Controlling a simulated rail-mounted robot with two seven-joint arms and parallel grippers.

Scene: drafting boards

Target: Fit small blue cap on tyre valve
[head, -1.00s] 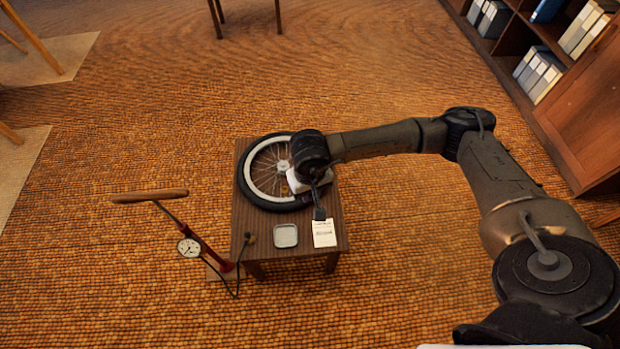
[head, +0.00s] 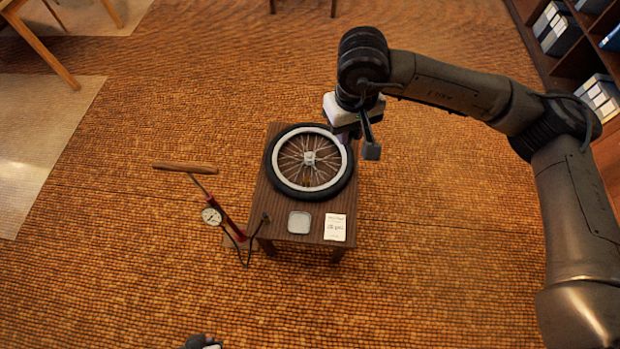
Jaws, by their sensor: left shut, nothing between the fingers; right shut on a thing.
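The wheel with its black tyre (head: 283,183) and white rim lies flat on a small wooden table. The valve is too small to make out. My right gripper (head: 347,137) is over the wheel's upper right edge, with its hand hiding part of the tyre. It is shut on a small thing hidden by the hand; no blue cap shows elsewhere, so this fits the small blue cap. Whether it touches the wheel I cannot tell. A small part of my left gripper (head: 203,342) shows at the bottom edge, shut and empty, away from the table.
A shallow grey tray (head: 299,222), seemingly empty, and a printed card (head: 335,227) lie at the table's (head: 262,205) front. A floor pump (head: 233,228) with gauge and hose stands just left of it. Shelves (head: 575,45) stand at upper right. Open floor surrounds the table.

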